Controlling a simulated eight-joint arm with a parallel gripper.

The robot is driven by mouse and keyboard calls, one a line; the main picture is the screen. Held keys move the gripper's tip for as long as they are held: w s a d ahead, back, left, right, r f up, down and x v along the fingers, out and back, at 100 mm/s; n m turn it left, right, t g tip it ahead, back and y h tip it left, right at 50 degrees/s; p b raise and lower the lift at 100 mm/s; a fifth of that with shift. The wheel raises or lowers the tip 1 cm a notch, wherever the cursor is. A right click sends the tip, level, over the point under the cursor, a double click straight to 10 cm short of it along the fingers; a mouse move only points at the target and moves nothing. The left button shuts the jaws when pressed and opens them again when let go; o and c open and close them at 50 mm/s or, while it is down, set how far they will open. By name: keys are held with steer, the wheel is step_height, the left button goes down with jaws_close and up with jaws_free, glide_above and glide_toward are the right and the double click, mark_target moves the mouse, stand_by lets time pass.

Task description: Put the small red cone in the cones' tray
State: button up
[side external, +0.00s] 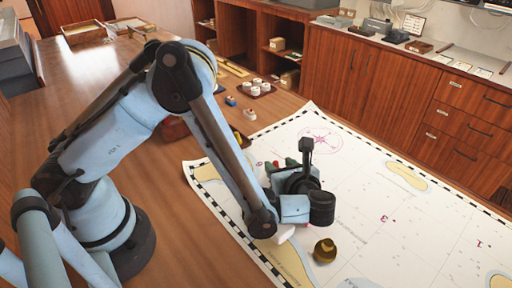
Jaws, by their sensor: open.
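My gripper (300,180) is low over the white chart (410,225), at the end of the bent arm; its fingertips are mostly hidden by the wrist. A small red shape (275,165) and green shapes (291,162) show just behind and left of it, partly covered; they look like cones, but their sizes cannot be told. A reddish-brown tray-like thing (174,129) lies on the wooden table behind my arm, mostly hidden; I cannot tell whether it is the cones' tray. Nothing is seen held in my gripper.
A round brass object (324,251) stands on the chart close to my wrist. A dark tray (257,89) with several white cups, a small blue item (231,101) and a yellow-and-red item (249,114) are farther back. The chart's right side is clear.

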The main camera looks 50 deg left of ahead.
steer(key=v, duration=0.9)
steer(key=shift+d+r, duration=0.25)
steer(key=shift+r, duration=0.25)
steer(key=shift+w+r, duration=0.1)
steer(key=shift+r, duration=0.05)
steer(key=s+a+r+n+h, duration=0.2)
steer(key=a+n+h, duration=0.4)
steer(key=n, duration=0.4)
steer(key=s+a+r+n+t+h, duration=0.1)
steer(key=s+a+r+n+h, duration=0.2)
steer(key=a+n, duration=0.6)
step_height(320, 180, up, 2)
steer(key=n+h, duration=0.2)
steer(key=h, duration=0.1)
steer(key=shift+s+r+n, duration=0.2)
steer(key=shift+s+n, duration=0.05)
steer(key=shift+n, duration=0.05)
steer(key=shift+o, duration=1.4)
steer(key=shift+s+a+r+n+t+h, duration=0.1)
steer(key=shift+n+t+h, duration=0.2)
steer(key=shift+n+t, duration=0.15)
